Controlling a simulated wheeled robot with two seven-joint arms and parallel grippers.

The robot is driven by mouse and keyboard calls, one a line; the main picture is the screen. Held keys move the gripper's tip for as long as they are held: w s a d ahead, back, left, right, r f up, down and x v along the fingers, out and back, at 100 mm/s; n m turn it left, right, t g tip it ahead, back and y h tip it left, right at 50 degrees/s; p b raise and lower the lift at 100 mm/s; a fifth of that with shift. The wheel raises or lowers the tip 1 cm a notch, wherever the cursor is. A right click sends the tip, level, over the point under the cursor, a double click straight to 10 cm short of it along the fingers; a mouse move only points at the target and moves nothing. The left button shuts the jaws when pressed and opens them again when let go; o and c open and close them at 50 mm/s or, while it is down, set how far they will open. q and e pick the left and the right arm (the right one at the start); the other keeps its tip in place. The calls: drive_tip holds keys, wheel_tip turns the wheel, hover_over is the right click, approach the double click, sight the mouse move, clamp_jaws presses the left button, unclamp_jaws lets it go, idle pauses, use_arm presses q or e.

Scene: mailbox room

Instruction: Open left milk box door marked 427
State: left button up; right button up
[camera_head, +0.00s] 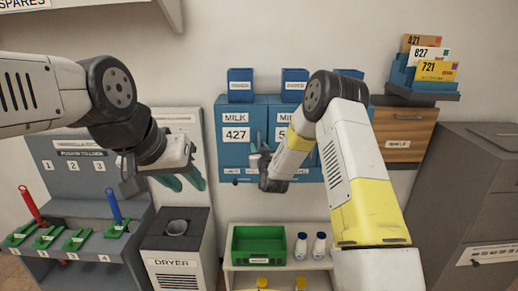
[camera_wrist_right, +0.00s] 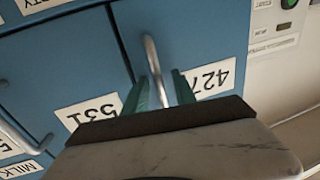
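The blue milk box door marked 427 (camera_head: 237,120) is closed on the wall, at the left of the milk boxes. In the right wrist view this door (camera_wrist_right: 190,40) appears upside down, with a silver bar handle (camera_wrist_right: 152,58) near its edge beside door 531 (camera_wrist_right: 75,70). My right gripper (camera_head: 259,160) is at the lower right of door 427. Its green fingers (camera_wrist_right: 161,92) are apart, one on each side of the handle, with gaps visible. My left gripper (camera_head: 184,181) hangs open and empty, left of the box, in front of a white panel.
Below stand a green crate (camera_head: 259,245) and white bottles (camera_head: 310,246) on a shelf. A dryer (camera_head: 178,250) and an umbrella lock rack (camera_head: 75,215) are at left. A brown shelf box (camera_head: 403,133) and grey cabinet (camera_head: 470,200) are at right.

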drive_tip(key=shift+c, duration=0.2)
clamp_jaws()
idle(1.1)
